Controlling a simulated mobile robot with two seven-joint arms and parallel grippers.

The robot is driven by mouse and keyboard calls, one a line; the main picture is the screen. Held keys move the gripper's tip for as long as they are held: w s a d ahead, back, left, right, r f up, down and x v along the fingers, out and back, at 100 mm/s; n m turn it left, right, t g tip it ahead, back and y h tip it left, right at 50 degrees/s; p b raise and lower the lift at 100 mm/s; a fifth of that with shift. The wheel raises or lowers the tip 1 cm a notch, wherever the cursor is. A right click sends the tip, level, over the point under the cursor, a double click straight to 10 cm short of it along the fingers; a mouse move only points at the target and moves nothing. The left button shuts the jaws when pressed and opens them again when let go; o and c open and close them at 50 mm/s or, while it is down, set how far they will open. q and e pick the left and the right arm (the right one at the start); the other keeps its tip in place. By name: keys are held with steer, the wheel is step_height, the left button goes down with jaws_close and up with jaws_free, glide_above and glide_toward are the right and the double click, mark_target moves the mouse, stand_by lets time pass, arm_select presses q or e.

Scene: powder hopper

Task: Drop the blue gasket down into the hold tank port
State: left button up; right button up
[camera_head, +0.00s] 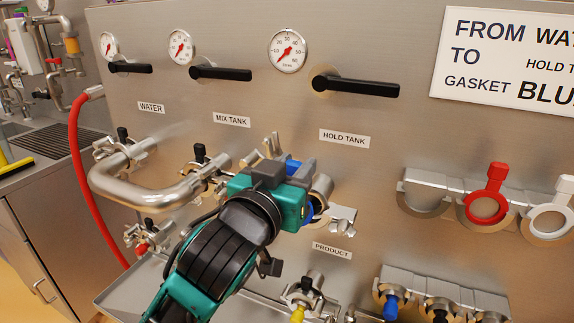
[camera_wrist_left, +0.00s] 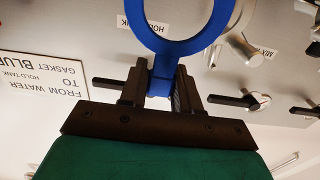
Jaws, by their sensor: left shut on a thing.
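My left gripper (camera_head: 287,172) is shut on the tab of the blue gasket (camera_wrist_left: 182,46). In the left wrist view the gasket's ring extends beyond the fingers (camera_wrist_left: 160,88) and runs out of the frame's top edge. In the head view small blue parts of the gasket (camera_head: 308,212) show around the gripper, which hides the rest. The hold tank port (camera_head: 322,187) is on the steel panel below the HOLD TANK label (camera_head: 344,138). The gripper covers much of the port. I cannot tell whether the gasket touches it. My right gripper is not in view.
A bent steel pipe (camera_head: 150,190) crosses the lower left. A rack (camera_head: 425,190) at right holds a red gasket (camera_head: 487,205) and a white gasket (camera_head: 549,220). Black valve handles (camera_head: 355,86) stick out above. A sign (camera_head: 505,60) reads FROM WATER TO HOLD TANK, GASKET BLUE.

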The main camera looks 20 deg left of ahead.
arm_select(q)
steer(key=shift+w, duration=1.35)
steer(key=b, duration=0.3)
glide_above(326, 201)
steer(key=a, duration=0.3)
steer(key=shift+f, duration=0.65)
step_height(326, 201, down, 4)
steer(key=shift+r+b, duration=0.2)
steer(key=shift+b, duration=0.7)
steer(key=shift+f, duration=0.5)
steer(key=o, duration=0.9)
